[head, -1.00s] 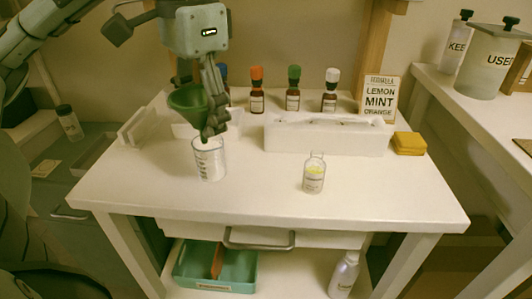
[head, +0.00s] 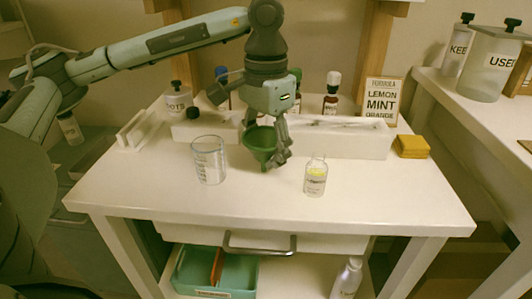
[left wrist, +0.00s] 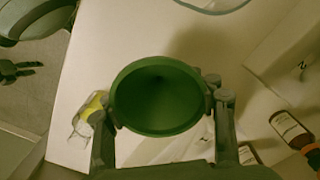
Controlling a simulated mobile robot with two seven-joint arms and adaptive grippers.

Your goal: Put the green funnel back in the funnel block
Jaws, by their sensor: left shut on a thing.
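My left gripper (head: 282,150) is shut on the green funnel (head: 258,143), which hangs upright above the middle of the table, mouth up. In the left wrist view the funnel (left wrist: 158,97) fills the middle, held between the fingers at its rim. Its spout is hard to make out. Behind it stand white blocks along the back of the table: a shorter one (head: 190,131) at left and a long one (head: 350,142) at right. I cannot tell for sure which is the funnel block. My right gripper is not seen in the head view.
A glass beaker (head: 209,165) stands left of the funnel, and a small bottle with yellow contents (head: 315,180) stands to its right. Dropper bottles (head: 331,95) and a recipe sign (head: 382,100) stand behind the blocks. The front of the table is clear.

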